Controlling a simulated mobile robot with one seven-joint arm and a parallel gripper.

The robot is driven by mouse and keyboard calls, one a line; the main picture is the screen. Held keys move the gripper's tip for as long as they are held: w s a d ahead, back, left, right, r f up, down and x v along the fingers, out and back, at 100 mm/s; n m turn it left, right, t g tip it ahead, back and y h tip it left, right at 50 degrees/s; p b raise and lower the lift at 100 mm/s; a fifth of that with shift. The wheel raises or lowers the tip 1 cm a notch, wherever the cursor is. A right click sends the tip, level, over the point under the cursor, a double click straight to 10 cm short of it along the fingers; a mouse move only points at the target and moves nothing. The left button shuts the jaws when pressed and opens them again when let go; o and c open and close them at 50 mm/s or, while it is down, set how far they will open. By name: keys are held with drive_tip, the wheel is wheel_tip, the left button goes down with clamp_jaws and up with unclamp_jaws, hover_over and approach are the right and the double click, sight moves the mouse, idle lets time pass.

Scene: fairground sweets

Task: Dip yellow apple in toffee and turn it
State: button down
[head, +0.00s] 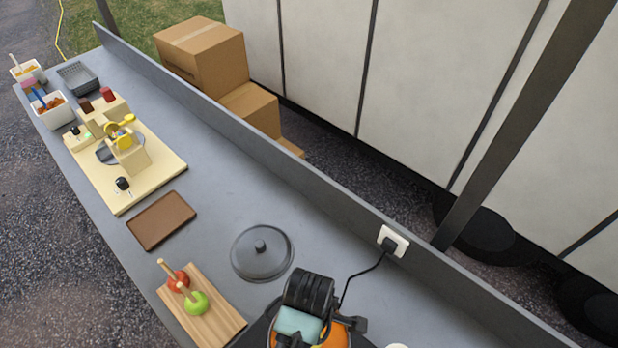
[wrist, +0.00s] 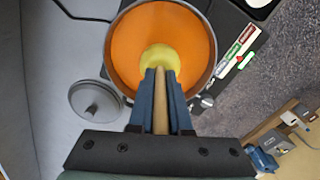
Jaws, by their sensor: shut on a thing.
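My gripper (wrist: 160,90) is shut on the wooden stick (wrist: 161,105) of the yellow apple (wrist: 159,57). In the wrist view the apple is at the fingertips, over or in the orange toffee (wrist: 190,40) inside a round metal pot (wrist: 109,65). I cannot tell how deep it sits. In the head view my arm covers most of the pot, and a patch of orange toffee (head: 336,335) shows beside it at the bottom edge.
A grey lid (head: 262,262) lies left of the pot. A wooden board (head: 208,325) holds a red apple (head: 178,280) and a green apple (head: 196,303) on sticks. A brown tray (head: 161,220) is beyond. A black cable runs to a wall socket (head: 394,241).

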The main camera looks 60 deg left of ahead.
drive_tip(key=shift+f+b, duration=1.6)
drive_tip(key=shift+f, duration=1.4)
